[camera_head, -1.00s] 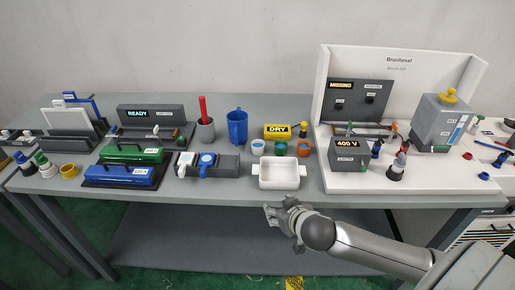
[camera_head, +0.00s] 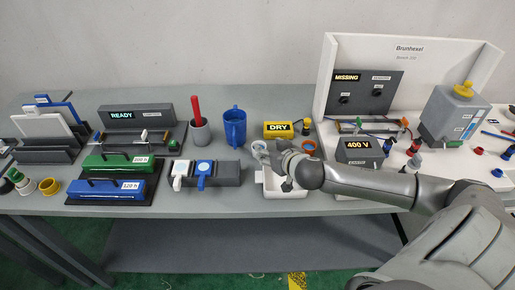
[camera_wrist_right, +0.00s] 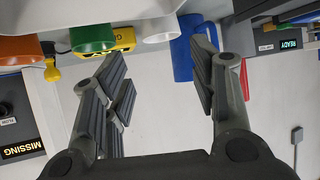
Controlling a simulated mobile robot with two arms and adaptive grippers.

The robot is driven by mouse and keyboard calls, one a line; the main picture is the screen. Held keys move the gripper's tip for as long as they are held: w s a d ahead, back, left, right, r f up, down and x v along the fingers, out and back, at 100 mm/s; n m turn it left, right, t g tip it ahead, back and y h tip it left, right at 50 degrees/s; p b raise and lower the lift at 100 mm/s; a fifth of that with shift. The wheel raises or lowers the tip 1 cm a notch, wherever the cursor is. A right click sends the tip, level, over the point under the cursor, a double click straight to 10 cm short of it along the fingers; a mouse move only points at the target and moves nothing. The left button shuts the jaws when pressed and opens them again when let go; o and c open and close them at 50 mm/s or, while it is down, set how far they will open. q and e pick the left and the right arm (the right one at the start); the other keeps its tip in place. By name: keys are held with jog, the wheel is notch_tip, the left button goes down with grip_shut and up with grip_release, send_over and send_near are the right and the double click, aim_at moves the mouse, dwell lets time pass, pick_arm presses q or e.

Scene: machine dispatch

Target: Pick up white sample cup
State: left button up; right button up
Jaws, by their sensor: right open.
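The white sample cup (camera_head: 259,147) stands on the table behind the white two-handled tray (camera_head: 270,190), partly covered by my right gripper. In the right wrist view, the white cup (camera_wrist_right: 160,39) shows at the top, beyond and between my spread fingers. The fingers are apart and hold nothing. My right gripper (camera_head: 268,157) is above the white tray, close to the cup. I cannot tell whether they touch. My left gripper is not in view.
A green cup (camera_wrist_right: 92,38) and an orange cup (camera_head: 309,146) stand beside the white one. The yellow DRY box (camera_head: 279,130) is behind them. A blue mug (camera_head: 235,127) stands behind left. The 400 V device (camera_head: 360,150) is to the right.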

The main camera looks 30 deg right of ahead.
jog(key=shift+w+d+f, duration=0.1)
jog(key=shift+w+f, duration=0.2)
jog(key=shift+w, duration=0.35)
jog(key=shift+w+f, duration=0.15)
jog(key=shift+w, duration=0.1)
jog(key=shift+w+f+p, duration=0.35)
jog(key=shift+w, duration=0.1)
jog(key=p+x, duration=0.1)
jog(key=x, duration=0.2)
jog(key=shift+w+f, duration=0.15)
jog(key=shift+f, duration=0.15)
jog(key=shift+w+f, duration=0.3)
jog(key=shift+w, duration=0.05)
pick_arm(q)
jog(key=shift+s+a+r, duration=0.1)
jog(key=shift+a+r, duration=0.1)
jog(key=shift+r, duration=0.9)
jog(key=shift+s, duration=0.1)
pick_arm(e)
jog(key=shift+c, duration=0.2)
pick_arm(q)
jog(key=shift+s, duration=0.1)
pick_arm(e)
jog(key=c, duration=0.8)
